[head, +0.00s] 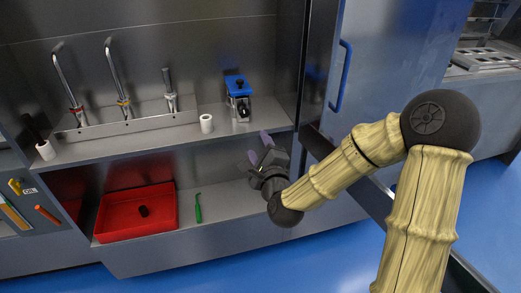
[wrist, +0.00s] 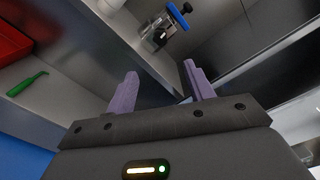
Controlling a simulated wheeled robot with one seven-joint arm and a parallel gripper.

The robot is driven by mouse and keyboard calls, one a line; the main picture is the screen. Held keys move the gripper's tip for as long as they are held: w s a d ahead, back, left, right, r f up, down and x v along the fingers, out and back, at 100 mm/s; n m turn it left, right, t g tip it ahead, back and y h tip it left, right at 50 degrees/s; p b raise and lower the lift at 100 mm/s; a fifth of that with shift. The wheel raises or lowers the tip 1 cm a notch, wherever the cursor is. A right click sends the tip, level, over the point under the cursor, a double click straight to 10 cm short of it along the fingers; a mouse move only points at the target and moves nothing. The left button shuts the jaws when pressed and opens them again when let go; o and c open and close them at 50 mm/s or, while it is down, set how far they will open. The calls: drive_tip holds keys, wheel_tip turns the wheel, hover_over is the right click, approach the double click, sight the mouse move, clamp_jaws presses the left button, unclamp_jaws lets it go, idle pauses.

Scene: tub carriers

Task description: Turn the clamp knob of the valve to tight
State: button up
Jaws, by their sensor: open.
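The valve (head: 239,108), a metal body with a blue top, stands upright on the upper shelf at the right end. A small black knob (head: 240,84) shows at its top. In the wrist view the valve (wrist: 158,27) is at the top centre, with a black knob (wrist: 187,8) by the blue part. I cannot tell how tight the knob is. My gripper (head: 259,148) is open and empty, in front of and below the shelf edge, apart from the valve. Its two purple fingers (wrist: 160,72) point towards the valve in the wrist view.
A white cylinder (head: 206,123) stands left of the valve. Several taps on a metal rack (head: 130,117) are further left. Below are a red tray (head: 108,224) and a green tool (head: 198,208). A door with a blue handle (head: 341,77) is to the right.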

sight(244, 114)
drive_tip(key=shift+s+d, duration=0.2)
drive_tip(key=shift+s, duration=0.3)
drive_tip(key=n+p, duration=0.2)
drive_tip(key=n, duration=0.5)
drive_tip(key=n+p, duration=0.3)
drive_tip(key=n, duration=0.4)
drive_tip(key=n+p, duration=0.2)
drive_tip(key=n, duration=0.5)
drive_tip(key=shift+w+a+n, duration=0.1)
drive_tip(key=shift+w+n, duration=0.2)
drive_tip(key=shift+n, duration=0.1)
drive_tip(key=shift+w, duration=0.15)
drive_tip(key=p+x, duration=0.1)
drive_tip(key=x, duration=1.6)
drive_tip(key=shift+w+a+f+p, duration=0.1)
drive_tip(key=shift+p, duration=0.25)
